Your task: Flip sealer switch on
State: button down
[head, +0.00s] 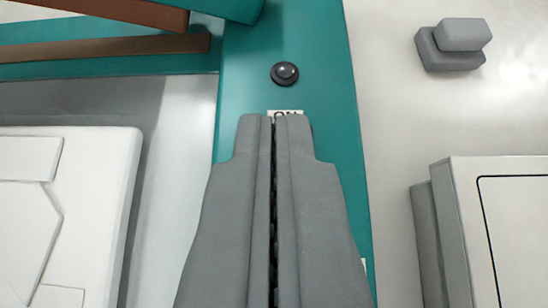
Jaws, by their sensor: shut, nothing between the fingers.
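The teal sealer body (310,50) runs down the middle of the head view, with brown bars (130,45) on its left part. A small round black knob or lamp (285,73) sits on the teal panel. Just below it is a white label (303,118), partly covered by my fingertips; the visible letters look like the top of "ON". My gripper (275,118) is shut and empty, with its tips over the label, below the black knob. I cannot tell whether the tips touch the panel. No switch is clearly seen; the panel under my fingers is hidden.
A white box-like object (70,210) with raised panels stands at left. At right are a small grey two-block object (455,44) and a white case with a black outline (515,225). The pale surface (400,120) between the teal body and these is clear.

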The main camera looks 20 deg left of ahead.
jog(key=f, duration=0.1)
jog(key=w+f, duration=0.2)
jog(key=shift+w+a+f, duration=0.25)
jog(key=shift+a+f, duration=0.1)
jog(key=shift+f, duration=0.05)
jog(key=shift+w+f, duration=0.15)
jog(key=shift+f, duration=0.65)
jog(key=shift+w+a+f+g, duration=0.1)
jog(key=shift+w+f+g, duration=0.1)
jog(key=shift+f+g, duration=0.25)
jog(key=shift+r, duration=0.15)
jog(key=shift+s, duration=0.2)
jog(key=shift+s+d, duration=0.25)
jog(key=shift+s, duration=0.4)
